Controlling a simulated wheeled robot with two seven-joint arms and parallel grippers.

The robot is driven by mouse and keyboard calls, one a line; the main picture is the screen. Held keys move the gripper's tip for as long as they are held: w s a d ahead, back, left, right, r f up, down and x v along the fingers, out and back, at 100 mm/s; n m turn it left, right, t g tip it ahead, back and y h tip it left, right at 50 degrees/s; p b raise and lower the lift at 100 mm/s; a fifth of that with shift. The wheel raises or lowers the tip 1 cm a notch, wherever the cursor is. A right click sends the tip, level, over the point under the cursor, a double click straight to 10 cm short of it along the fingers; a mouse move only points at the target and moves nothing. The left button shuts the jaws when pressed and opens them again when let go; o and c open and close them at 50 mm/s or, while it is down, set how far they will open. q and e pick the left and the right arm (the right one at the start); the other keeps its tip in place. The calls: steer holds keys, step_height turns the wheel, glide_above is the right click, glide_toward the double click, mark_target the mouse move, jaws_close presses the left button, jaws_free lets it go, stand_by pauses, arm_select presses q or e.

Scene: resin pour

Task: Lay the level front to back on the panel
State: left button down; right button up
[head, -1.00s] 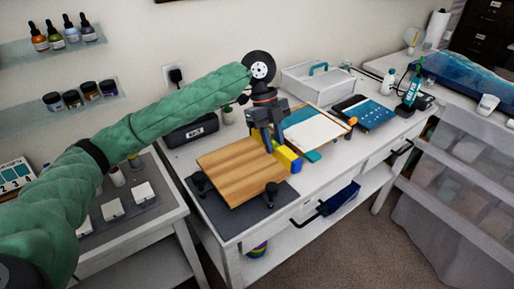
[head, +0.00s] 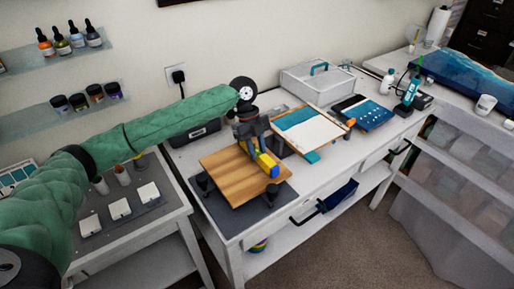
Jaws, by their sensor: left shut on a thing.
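The wooden panel (head: 232,184) rests on dark clamp-like supports over a grey mat at the near left part of the white table. My left gripper (head: 258,155) is over the right back part of the panel and is shut on the yellow and blue level (head: 267,163). The level points from the gripper toward the front right of the panel. Its far end is hidden by the gripper, and I cannot tell whether it touches the wood. My right gripper is out of view.
A framed white and teal board (head: 314,131) lies right of the panel, with a blue board (head: 365,112) beyond it. A clear box (head: 312,84) stands at the back. A side table (head: 118,208) with white tiles is at left.

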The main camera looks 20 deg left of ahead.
arm_select(q)
steer(key=shift+f, duration=0.2)
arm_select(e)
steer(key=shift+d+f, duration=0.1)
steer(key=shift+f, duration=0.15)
arm_select(q)
steer(key=shift+f, duration=0.1)
steer(key=c, duration=1.2)
jaws_free()
steer(key=shift+o, duration=0.2)
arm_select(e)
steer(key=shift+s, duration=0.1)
arm_select(q)
steer(key=shift+r, duration=0.2)
steer(key=shift+w+a+r+b, duration=0.15)
steer(key=shift+r+b, duration=0.15)
steer(key=shift+b, duration=0.05)
steer(key=b+v, duration=0.3)
steer(key=v, duration=0.8)
steer(key=shift+b, duration=0.3)
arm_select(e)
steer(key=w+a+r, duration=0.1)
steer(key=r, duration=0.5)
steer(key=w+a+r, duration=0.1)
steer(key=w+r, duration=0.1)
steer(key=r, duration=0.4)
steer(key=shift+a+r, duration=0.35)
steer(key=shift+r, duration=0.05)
